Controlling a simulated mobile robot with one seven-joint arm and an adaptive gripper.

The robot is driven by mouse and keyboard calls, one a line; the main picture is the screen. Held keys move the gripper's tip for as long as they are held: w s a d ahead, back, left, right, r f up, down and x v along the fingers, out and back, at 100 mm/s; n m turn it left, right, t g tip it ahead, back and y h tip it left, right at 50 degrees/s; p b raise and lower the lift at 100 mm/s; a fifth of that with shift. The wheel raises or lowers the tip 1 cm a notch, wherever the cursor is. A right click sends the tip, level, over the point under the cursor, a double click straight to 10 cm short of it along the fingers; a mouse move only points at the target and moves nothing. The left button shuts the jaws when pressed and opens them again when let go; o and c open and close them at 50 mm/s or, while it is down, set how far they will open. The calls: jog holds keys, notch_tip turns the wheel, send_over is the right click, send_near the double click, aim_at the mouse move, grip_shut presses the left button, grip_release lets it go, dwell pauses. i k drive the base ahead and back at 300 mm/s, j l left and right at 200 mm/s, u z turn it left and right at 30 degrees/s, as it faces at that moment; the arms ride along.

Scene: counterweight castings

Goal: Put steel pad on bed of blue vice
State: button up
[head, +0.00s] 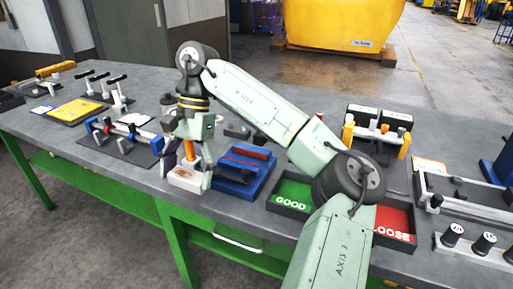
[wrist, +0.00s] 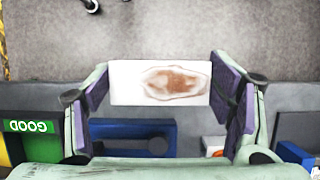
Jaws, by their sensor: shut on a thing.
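The steel pad (head: 184,180) looks like a pale flat block with a brown stain on top. My gripper (head: 190,174) points down and is shut on it. In the wrist view the pad (wrist: 130,84) spans between the two purple-lined fingers. In the head view it is near the table's front edge; its gap above the table is hard to judge. The blue vice (head: 233,184) stands just right of my gripper, with a dark red bar along it. In the wrist view the vice (wrist: 115,132) is below and left of the pad, partly hidden by my gripper.
Right of the vice are a green GOOD tray (head: 291,192) and a red LOOSE tray (head: 393,221). A clamp fixture (head: 122,138) and a yellow plate (head: 76,111) lie left.

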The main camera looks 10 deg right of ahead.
aim_at(246, 160)
jog(key=i+l, duration=0.95)
